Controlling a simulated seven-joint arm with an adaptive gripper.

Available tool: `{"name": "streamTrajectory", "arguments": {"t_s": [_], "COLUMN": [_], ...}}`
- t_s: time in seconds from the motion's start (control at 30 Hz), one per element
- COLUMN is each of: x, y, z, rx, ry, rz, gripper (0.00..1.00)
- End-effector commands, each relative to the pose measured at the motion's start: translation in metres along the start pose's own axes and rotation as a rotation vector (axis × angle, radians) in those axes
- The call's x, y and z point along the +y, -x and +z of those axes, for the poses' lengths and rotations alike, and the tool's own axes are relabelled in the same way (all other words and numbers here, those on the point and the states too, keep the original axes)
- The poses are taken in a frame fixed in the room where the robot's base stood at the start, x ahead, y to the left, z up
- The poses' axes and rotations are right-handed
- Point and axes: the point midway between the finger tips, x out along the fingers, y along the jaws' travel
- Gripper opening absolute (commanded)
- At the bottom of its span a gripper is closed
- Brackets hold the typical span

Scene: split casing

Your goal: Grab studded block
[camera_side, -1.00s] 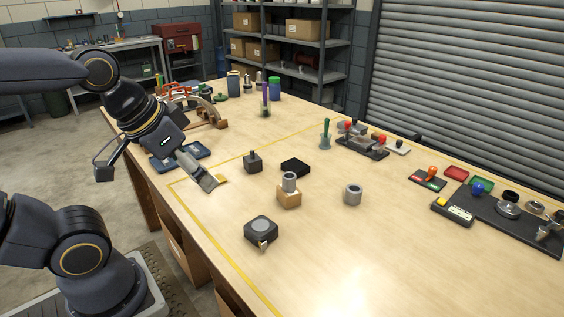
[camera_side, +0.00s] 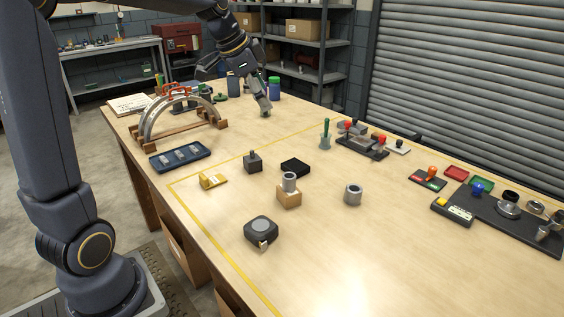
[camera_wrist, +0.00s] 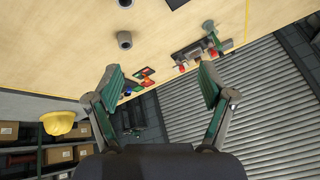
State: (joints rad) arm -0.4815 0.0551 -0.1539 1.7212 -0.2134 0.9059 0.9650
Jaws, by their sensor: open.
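A small dark block with a short stud on top (camera_side: 252,163) stands upright on the table inside the yellow-taped area, and I take it for the studded block. A flat black block (camera_side: 295,168) lies to its right, apart from it. My gripper (camera_side: 264,106) is at the far end of the table, well behind the studded block and not touching it. In the wrist view my gripper (camera_wrist: 160,84) shows two spread fingers with nothing between them. I cannot make out the studded block in the wrist view.
A wooden block carrying a grey cylinder (camera_side: 289,192), a grey ring (camera_side: 353,194), a tape measure (camera_side: 261,231) and a yellow piece (camera_side: 212,181) stand around the blocks. A blue tray (camera_side: 180,157) and a wooden-based arch (camera_side: 180,120) are at left. The front middle is clear.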

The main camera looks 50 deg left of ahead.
Motion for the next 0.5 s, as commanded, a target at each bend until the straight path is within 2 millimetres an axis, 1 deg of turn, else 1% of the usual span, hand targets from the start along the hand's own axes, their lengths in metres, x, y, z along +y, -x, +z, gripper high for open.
{"name": "streamTrajectory", "arguments": {"t_s": [0.03,0.07,0.1,0.17,0.2,0.3,0.37,0.4,0.47,0.5], "x": [-0.031,-0.046,-0.065,-0.088,-0.099,-0.114,-0.117,-0.119,-0.12,-0.119], "y": [-0.023,-0.035,-0.049,-0.07,-0.081,-0.104,-0.112,-0.115,-0.119,-0.124], "z": [0.014,0.022,0.035,0.057,0.072,0.109,0.126,0.133,0.137,0.138], "rx": [-0.015,-0.02,-0.025,-0.035,-0.042,-0.065,-0.079,-0.083,-0.085,-0.086], "ry": [0.041,0.062,0.096,0.16,0.201,0.282,0.316,0.33,0.338,0.34], "rz": [0.017,0.026,0.037,0.054,0.065,0.093,0.106,0.108,0.106,0.106], "gripper": [0.81,0.81,0.81,0.81,0.81,0.81,0.81,0.81,0.81,0.81]}}
